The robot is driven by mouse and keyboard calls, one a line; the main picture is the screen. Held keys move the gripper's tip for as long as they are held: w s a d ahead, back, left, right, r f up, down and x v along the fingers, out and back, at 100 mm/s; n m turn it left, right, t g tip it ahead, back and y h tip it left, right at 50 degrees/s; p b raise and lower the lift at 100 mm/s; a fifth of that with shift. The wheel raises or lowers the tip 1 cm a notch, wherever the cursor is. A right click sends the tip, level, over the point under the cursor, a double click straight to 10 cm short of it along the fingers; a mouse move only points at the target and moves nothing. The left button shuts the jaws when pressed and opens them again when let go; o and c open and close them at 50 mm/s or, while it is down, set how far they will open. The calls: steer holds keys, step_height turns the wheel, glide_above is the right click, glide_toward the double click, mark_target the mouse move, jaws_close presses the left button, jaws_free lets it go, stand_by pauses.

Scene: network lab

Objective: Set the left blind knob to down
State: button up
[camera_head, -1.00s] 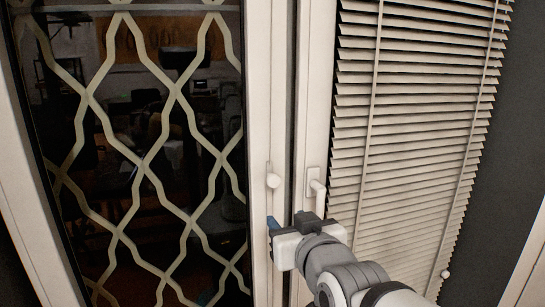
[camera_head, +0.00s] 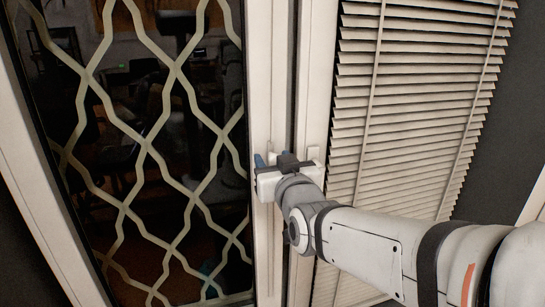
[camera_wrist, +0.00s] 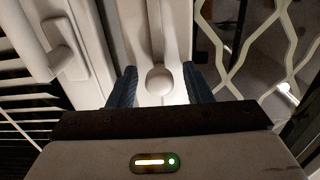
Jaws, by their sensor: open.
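A white rounded knob (camera_wrist: 158,82) on the pale window frame sits between my two blue fingers in the wrist view. My gripper (camera_wrist: 160,88) is open, with one finger on each side of the knob and a visible gap on both sides. Whether this is the task's left blind knob is not clear from the pictures. A second white handle (camera_wrist: 64,58) stands to the left in the wrist view; in the head view my gripper mostly covers it.
White slatted blinds (camera_head: 410,110) hang on the right. A pale metal lattice (camera_head: 150,150) covers the dark glass on the left. Upright window frame posts (camera_head: 270,70) stand between them, close to my gripper.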

steer(key=shift+w, duration=0.1)
steer(key=shift+c, duration=0.3)
jaws_close()
